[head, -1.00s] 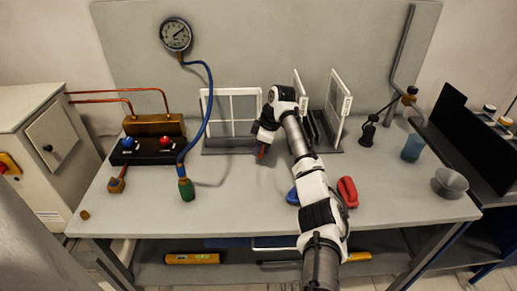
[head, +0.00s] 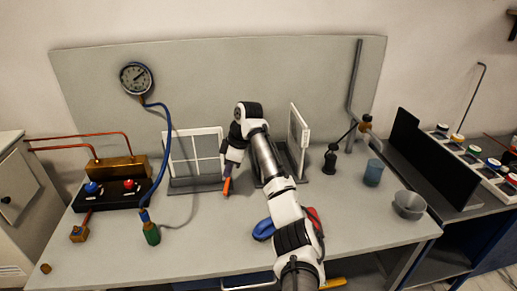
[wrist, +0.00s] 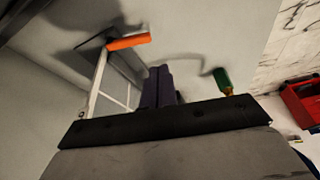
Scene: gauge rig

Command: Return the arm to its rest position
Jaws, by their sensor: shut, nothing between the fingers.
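My arm reaches over the grey bench (head: 200,258) in the head view, bent at the elbow, with the wrist hanging down. My gripper (wrist: 160,70) is shut and empty in the wrist view, its dark fingers together. In the head view, the fingertips are hard to make out, near the white window-like frame (head: 182,150). An orange-handled tool (head: 227,186) shows just below the wrist. In the wrist view that tool (wrist: 128,42) appears apart from the fingers, near the frame.
A gauge (head: 136,77) on the back panel has a blue hose ending in a green fitting (head: 151,233). A black valve box (head: 112,192) stands left. A blue cup (head: 373,173) and grey bowl (head: 409,205) stand right. The bench's front left is mostly clear.

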